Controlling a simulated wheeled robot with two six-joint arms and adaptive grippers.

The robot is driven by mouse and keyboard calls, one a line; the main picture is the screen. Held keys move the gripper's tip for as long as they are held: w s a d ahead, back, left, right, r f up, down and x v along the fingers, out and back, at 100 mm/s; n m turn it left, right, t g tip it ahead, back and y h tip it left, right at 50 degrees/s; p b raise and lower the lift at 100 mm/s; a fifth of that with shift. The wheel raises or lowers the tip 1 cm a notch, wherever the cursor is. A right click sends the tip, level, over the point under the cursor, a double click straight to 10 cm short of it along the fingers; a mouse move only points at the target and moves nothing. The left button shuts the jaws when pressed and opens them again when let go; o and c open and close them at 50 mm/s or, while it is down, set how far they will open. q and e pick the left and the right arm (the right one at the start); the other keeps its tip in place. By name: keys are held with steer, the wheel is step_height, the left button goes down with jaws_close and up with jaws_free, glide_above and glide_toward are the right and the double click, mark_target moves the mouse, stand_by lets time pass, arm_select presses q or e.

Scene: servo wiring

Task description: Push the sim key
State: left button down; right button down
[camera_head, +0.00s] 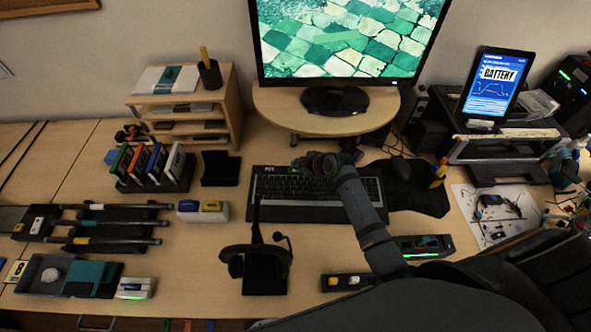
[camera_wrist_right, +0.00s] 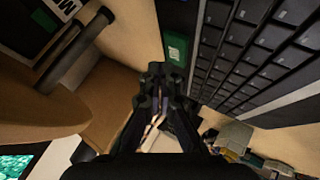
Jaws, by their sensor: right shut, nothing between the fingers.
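The black keyboard (camera_head: 285,184) lies on the desk below the monitor, and its rows of dark keys also show at the right of the right wrist view (camera_wrist_right: 240,45). I cannot read which key is the sim key. A small green patch with faint light marks (camera_wrist_right: 177,48) shows beside the keyboard keys in the wrist view. My right gripper (camera_head: 314,164) appears over the keyboard's far edge, hiding part of it. In the wrist view its fingers (camera_wrist_right: 159,72) are shut and empty, close to the green patch; contact cannot be told. My left gripper is not in view.
The monitor stand (camera_head: 335,100) rises behind the keyboard. A mouse (camera_head: 395,169) on a dark mat lies right of it. A headset on its stand (camera_head: 262,262) stands in front. Bare desk (camera_head: 222,243) lies to the left.

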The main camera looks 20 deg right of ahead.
mark_target(297, 172)
steer(key=shift+f, duration=0.2)
steer(key=shift+f+b, duration=0.25)
steer(key=shift+b, duration=0.05)
steer(key=shift+f, duration=0.4)
stand_by(0.6)
steer(key=shift+r, duration=0.1)
steer(key=shift+r+p, duration=0.5)
steer(key=shift+r, duration=0.2)
step_height(297, 172, up, 5)
steer(key=p, duration=0.4)
steer(key=shift+r+p, duration=0.1)
steer(key=shift+p, duration=0.3)
stand_by(0.5)
